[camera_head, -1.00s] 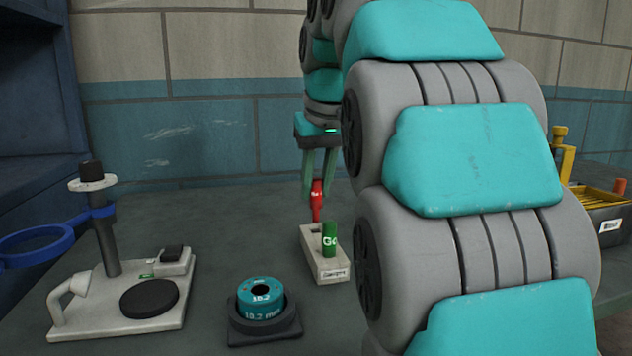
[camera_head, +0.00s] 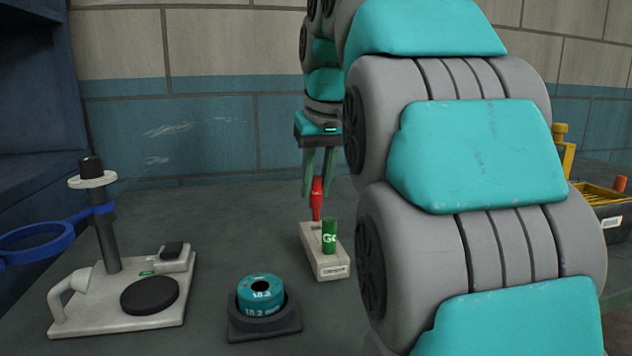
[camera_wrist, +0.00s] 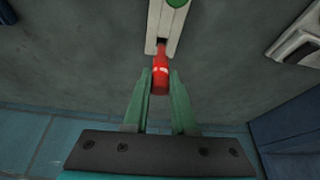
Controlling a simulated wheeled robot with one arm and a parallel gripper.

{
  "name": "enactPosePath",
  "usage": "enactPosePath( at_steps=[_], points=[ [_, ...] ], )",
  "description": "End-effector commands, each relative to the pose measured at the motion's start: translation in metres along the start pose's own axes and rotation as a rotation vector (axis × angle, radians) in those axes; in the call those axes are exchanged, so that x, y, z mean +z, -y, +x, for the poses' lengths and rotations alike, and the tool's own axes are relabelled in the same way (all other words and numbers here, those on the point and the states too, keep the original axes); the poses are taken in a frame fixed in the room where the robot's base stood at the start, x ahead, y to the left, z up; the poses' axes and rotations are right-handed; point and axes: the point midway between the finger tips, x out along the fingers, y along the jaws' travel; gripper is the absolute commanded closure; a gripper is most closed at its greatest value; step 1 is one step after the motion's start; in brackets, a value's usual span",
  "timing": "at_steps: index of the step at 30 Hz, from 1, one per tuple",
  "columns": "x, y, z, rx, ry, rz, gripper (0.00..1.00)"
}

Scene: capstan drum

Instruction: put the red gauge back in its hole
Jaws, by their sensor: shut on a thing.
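The red gauge (camera_head: 316,196) is upright between the fingers of my gripper (camera_head: 317,190), which is shut on it. Its lower end is at the far end of the pale gauge block (camera_head: 325,264). The wrist view shows the red gauge (camera_wrist: 160,76) between the green fingertips (camera_wrist: 160,84), beside a dark hole (camera_wrist: 161,43) in the block's end. I cannot tell whether its tip is inside the hole or just above it. The green GO gauge (camera_head: 329,237) stands in the block's nearer end.
A teal ring (camera_head: 261,296) sits in a dark holder at the front. A pale stand (camera_head: 95,303) with a dark post and blue ring is at left. A black bin (camera_head: 612,222) is at far right. My arm hides much of the right side.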

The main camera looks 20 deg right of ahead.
Motion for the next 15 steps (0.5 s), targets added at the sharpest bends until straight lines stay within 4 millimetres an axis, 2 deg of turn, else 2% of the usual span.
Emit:
enactPosePath(
  at_steps=[15],
  points=[
    [0.0038, 0.0002, 0.0083, 0.000, 0.000, 0.000, 1.00]
  ],
)
